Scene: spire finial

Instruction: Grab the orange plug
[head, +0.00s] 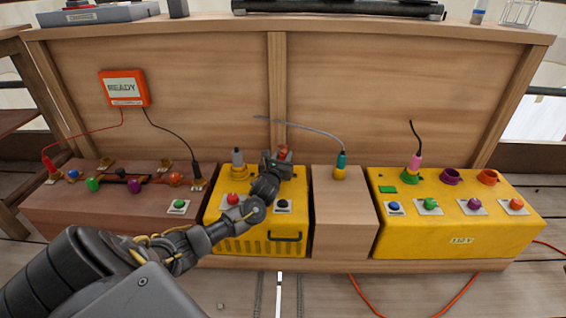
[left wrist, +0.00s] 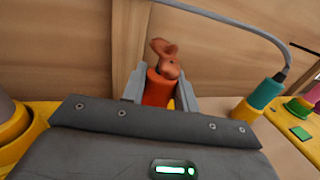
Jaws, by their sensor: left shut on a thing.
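The orange plug (head: 283,150) stands at the back of the middle yellow box, mostly hidden behind my left gripper (head: 277,160) in the head view. In the left wrist view the orange plug (left wrist: 159,89) is between the two grey fingers of my left gripper (left wrist: 160,92), which are shut on it. A reddish-brown knobbly piece (left wrist: 166,57) shows at its top. I cannot tell whether the plug is seated or lifted. My right gripper is not in view.
A grey-topped post (head: 238,160) stands left of the gripper on the yellow box. A teal plug (head: 342,160) with a grey cable is on the wooden block to the right. A pink plug (head: 415,162) stands on the right yellow box (head: 460,240). A wooden panel rises behind.

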